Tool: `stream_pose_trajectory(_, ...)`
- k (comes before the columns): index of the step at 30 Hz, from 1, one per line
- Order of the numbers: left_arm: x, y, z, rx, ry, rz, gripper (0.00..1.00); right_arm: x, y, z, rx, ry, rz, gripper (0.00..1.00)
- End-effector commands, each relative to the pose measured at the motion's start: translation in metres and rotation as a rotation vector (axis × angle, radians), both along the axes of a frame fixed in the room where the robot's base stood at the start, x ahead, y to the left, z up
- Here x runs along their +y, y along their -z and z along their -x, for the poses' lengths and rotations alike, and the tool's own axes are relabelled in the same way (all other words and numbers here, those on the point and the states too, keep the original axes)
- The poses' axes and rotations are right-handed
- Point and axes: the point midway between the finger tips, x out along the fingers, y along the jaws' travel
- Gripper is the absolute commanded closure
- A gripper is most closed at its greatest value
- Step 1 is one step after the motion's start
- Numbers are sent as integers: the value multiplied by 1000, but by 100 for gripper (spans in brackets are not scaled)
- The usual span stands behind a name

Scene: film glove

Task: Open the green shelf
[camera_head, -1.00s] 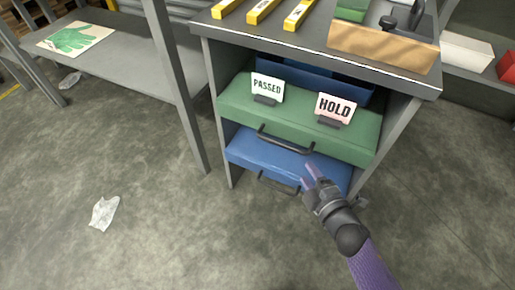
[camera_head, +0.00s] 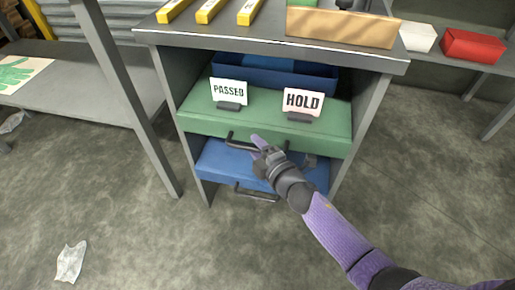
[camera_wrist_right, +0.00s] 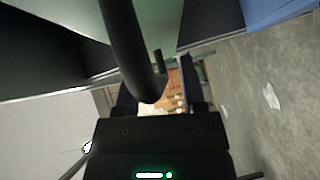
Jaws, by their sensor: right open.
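The green shelf (camera_head: 318,130) is a drawer-like unit in the grey cabinet, with a dark bar handle (camera_head: 238,145) on its front. PASSED (camera_head: 228,92) and HOLD (camera_head: 303,103) signs stand on its top. My right gripper (camera_head: 257,141) is at the handle, its fingers over the handle's middle. In the right wrist view, the dark handle bar (camera_wrist_right: 130,50) runs down between my open fingers (camera_wrist_right: 158,88), with green surface (camera_wrist_right: 155,25) behind. Whether the fingers touch the bar is unclear. My left gripper is out of view.
A blue drawer (camera_head: 222,165) with its own handle (camera_head: 250,193) sits right below. A blue bin (camera_head: 275,75) is behind the signs. The cabinet's right side panel (camera_head: 360,120) is near my arm. The floor in front is mostly clear, with crumpled paper (camera_head: 70,262) at left.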

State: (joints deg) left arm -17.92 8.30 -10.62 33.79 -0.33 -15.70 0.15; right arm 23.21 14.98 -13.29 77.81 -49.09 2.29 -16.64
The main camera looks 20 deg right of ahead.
Motion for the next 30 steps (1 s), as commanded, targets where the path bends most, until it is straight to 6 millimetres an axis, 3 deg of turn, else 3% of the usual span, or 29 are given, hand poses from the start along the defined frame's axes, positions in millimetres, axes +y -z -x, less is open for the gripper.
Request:
stream_pose_trajectory(1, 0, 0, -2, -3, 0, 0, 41, 0, 0, 0, 0, 0, 0, 50)
stream_pose_trajectory(8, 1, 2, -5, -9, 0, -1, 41, 0, 0, 0, 0, 0, 0, 99)
stream_pose_trajectory(30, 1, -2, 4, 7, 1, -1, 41, 0, 1, 1, 1, 0, -1, 100)
